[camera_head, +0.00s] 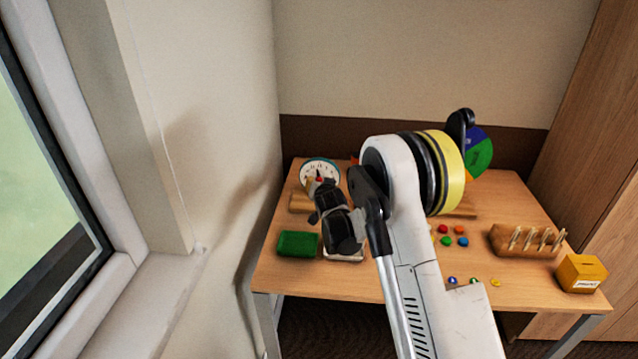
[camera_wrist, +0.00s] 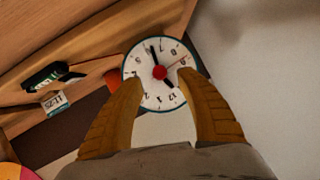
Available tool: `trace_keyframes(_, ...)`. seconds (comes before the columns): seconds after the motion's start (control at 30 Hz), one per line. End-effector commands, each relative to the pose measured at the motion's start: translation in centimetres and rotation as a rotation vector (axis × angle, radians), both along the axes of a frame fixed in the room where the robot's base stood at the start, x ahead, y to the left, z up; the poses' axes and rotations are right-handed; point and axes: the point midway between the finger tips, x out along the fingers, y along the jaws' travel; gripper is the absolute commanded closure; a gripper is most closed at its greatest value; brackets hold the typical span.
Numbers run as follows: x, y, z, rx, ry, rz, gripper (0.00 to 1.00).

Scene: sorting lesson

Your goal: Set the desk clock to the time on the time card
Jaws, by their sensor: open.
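The desk clock (camera_head: 318,166) stands at the back left of the desk, partly hidden by my wrist in the head view. In the wrist view the clock (camera_wrist: 150,92) shows upside down: white face, teal rim, black hands, a thin red hand and a red hub (camera_wrist: 160,72). My gripper (camera_wrist: 160,78) is open and empty, its two brown fingers spread across the lower part of the face as pictured. I cannot tell whether they touch it. A small white card (camera_wrist: 54,103) with upside-down digits, seemingly 11:25, shows at left beside a black-and-green object (camera_wrist: 50,76).
A green block (camera_head: 298,244) lies at the desk's front left. Small coloured pieces (camera_head: 459,230), a wooden peg rack (camera_head: 527,241) and a yellow box (camera_head: 580,274) are to the right. A coloured disc (camera_head: 481,155) stands behind my arm. The wall (camera_head: 205,130) is close on the left.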

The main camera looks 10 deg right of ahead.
Motion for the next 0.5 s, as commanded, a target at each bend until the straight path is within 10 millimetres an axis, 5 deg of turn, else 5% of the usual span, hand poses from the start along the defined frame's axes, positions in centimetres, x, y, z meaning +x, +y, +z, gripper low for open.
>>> trace_keyframes(0.2,-4.3,0.4,1.9,-0.001,0.0,0.0,0.56)
trace_keyframes(0.5,-6.4,0.6,2.8,0.0,0.0,0.0,0.56)
